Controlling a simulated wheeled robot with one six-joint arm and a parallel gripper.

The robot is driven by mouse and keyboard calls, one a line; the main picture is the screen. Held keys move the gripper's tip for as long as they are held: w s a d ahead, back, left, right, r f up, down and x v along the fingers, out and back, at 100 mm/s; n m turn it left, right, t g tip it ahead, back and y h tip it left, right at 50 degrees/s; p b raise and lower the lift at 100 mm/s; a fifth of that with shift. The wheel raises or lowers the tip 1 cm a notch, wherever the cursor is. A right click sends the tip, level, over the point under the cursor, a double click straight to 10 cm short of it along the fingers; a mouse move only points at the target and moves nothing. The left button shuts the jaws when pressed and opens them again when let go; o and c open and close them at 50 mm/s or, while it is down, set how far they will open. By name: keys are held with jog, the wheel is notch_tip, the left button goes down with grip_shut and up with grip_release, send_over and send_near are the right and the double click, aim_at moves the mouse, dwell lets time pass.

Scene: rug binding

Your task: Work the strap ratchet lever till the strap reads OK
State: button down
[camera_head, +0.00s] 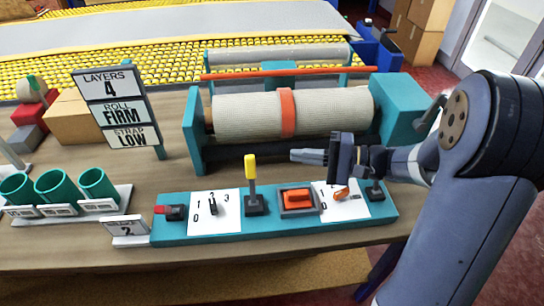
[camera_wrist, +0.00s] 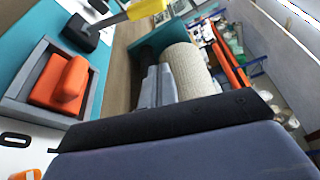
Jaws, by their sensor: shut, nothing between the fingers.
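The sign (camera_head: 115,108) reads layers 4, roll firm and strap low. An orange strap (camera_head: 287,112) is around the pale rolled rug (camera_head: 240,114) in the teal machine. A yellow-handled lever (camera_head: 250,168) stands upright on the teal control panel (camera_head: 175,233); no label marks it as the ratchet lever. It also shows at the top of the wrist view (camera_wrist: 145,9). My gripper (camera_head: 294,155) is shut and empty, pointing left above the panel, right of the yellow lever and apart from it. Its fingers also show in the wrist view (camera_wrist: 157,75).
A cardboard box (camera_head: 80,118) is behind.

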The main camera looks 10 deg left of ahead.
aim_at(251, 167)
jog(key=s+a+p, duration=0.1)
jog(key=s+a, duration=0.2)
jog(key=a, duration=0.6)
jog(key=shift+p, duration=0.3)
jog(key=shift+s+d+b, duration=0.1)
jog(key=shift+b, duration=0.5)
jog(key=s+d+n+y+b, duration=0.2)
jog(key=s+n+b, duration=0.6)
jog(key=b, duration=1.7)
jog(key=shift+s+f+n+g+y, duration=0.3)
jog(key=shift+n+y, duration=0.3)
jog(key=shift+n, duration=0.6)
jog(key=shift+s, duration=0.15)
